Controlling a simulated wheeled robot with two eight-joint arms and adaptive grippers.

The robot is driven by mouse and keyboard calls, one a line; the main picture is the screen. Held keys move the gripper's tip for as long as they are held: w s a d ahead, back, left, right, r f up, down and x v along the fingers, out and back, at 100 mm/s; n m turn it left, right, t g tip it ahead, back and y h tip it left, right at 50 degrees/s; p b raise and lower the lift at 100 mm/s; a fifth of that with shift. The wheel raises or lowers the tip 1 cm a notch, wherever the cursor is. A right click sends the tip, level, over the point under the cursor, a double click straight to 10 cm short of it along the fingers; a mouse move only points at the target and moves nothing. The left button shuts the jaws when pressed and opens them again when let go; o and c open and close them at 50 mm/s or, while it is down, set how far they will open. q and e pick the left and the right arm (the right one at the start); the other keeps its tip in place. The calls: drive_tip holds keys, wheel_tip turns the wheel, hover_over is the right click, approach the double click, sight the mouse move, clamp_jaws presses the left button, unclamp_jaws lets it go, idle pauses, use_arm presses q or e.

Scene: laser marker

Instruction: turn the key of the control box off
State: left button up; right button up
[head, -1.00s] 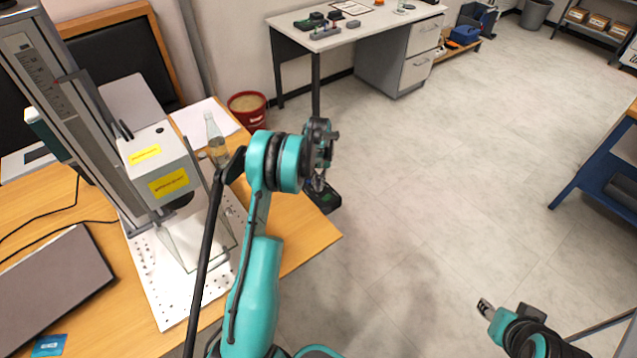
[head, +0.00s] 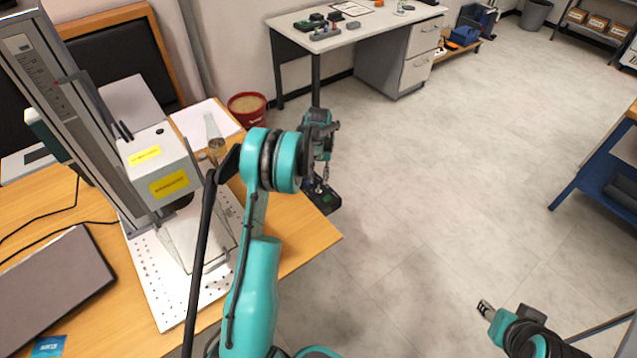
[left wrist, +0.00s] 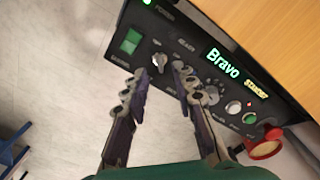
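My right gripper (head: 486,309) is far from the box, at the lower right, too small to judge.
The wooden table (head: 305,235) bears the laser marker (head: 160,165), a clear bottle (head: 213,130) and a laptop (head: 50,290). A red bucket (head: 247,108) stands behind it. The floor to the right is open.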

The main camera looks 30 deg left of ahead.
use_arm(q)
wheel_tip(320, 180, up, 8)
drive_tip(key=shift+r, duration=0.15)
idle(0.5)
